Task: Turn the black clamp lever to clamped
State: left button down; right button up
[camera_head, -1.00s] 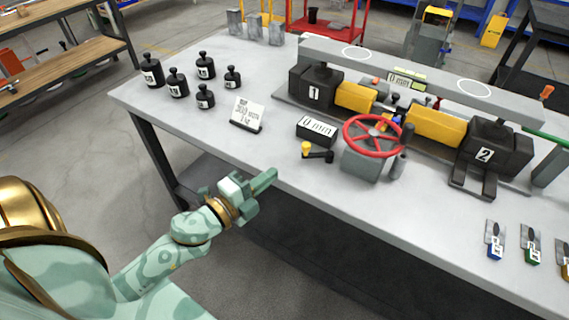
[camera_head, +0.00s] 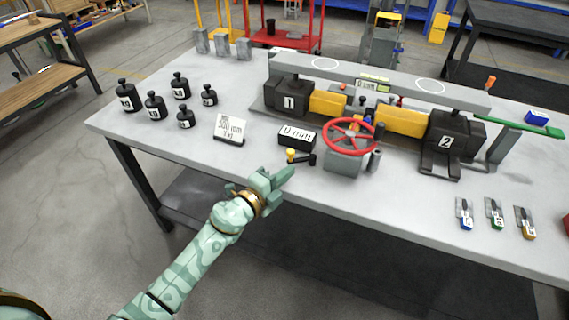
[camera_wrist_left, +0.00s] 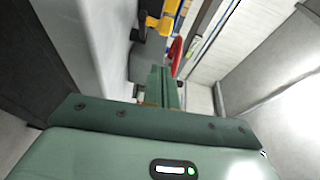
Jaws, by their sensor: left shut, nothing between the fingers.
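A short black lever (camera_head: 303,159) with a yellow knob lies near the table's front edge, in front of the digital readout box. I take it for the clamp lever, but no clamped or unclamped mark is readable. My left gripper (camera_head: 284,177) is shut and empty, just in front of and to the left of the lever, at the table's front edge, apart from it. In the left wrist view the shut green fingers (camera_wrist_left: 163,85) point toward a red wheel rim (camera_wrist_left: 175,52). My right gripper is not in view.
A red handwheel (camera_head: 350,136) on a grey block stands right of the lever. A readout box (camera_head: 296,136) is behind it. Black weights (camera_head: 155,106) and a sign card (camera_head: 229,128) stand left. Jack units (camera_head: 443,144) fill the back. Small tools (camera_head: 495,214) lie right.

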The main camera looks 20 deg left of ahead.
pick_arm(q)
jog(key=w, duration=0.1)
jog(key=w+a+b, duration=0.1)
jog(key=w, duration=0.1)
jog(key=shift+w+a+f, duration=0.15)
jog(key=shift+f, duration=0.1)
jog(key=shift+w+a+r, duration=0.1)
jog(key=shift+w+a, duration=0.05)
jog(key=shift+w, duration=0.15)
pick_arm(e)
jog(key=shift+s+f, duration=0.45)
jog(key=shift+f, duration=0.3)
pick_arm(q)
jog(key=shift+b, duration=0.3)
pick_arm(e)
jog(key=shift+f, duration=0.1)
